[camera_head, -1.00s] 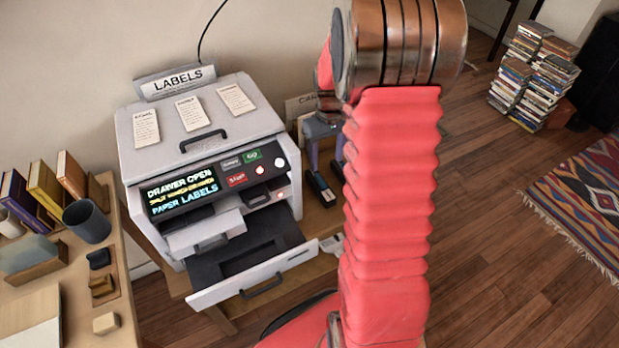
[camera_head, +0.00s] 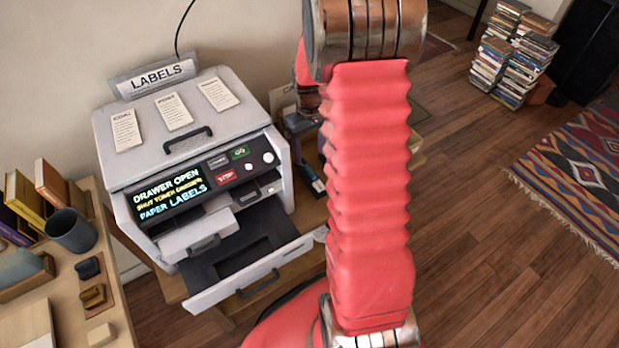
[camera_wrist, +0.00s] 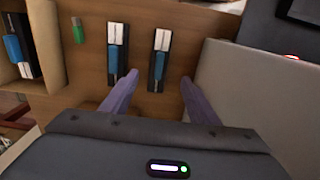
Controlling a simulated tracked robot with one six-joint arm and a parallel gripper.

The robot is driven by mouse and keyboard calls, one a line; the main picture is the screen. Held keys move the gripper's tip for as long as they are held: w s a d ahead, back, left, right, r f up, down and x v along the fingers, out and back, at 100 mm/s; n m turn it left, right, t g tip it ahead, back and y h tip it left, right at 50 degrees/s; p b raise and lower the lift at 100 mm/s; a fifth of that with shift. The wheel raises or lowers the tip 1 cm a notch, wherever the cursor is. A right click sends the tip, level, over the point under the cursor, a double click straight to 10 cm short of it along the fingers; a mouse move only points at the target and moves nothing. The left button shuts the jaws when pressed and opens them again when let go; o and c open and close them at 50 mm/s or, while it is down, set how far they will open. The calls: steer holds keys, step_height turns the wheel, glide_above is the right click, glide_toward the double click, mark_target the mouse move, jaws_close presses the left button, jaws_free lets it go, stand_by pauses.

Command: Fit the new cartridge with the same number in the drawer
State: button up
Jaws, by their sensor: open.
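The label machine (camera_head: 190,140) stands with its drawer (camera_head: 255,275) pulled out; its screen (camera_head: 168,195) reads DRAWER OPEN and PAPER LABELS. In the wrist view two black cartridges with white and blue parts lie side by side on a wooden surface: a left cartridge (camera_wrist: 117,45) and a right cartridge (camera_wrist: 160,50). No number on them is readable. My gripper (camera_wrist: 157,78) is open and empty. Its purple fingers appear either side of the right cartridge's near end; contact cannot be told. In the head view my arm partly hides my gripper, and a cartridge (camera_head: 309,178) shows beside the machine.
A wooden holder (camera_wrist: 52,45) at the wrist view's left contains another dark and blue item (camera_wrist: 15,50). A small green item (camera_wrist: 78,30) lies near it. A side table (camera_head: 110,290) with books and a cup (camera_head: 72,230) stands left. Open floor lies right.

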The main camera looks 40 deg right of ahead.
mark_target(310, 170)
steer(key=shift+f, duration=2.5)
steer(key=shift+w+d+f, duration=0.1)
steer(key=shift+f, duration=2.5)
steer(key=shift+c, duration=0.6)
steer(key=c, duration=1.2)
steer(key=shift+c, duration=0.3)
steer(key=shift+r, duration=0.15)
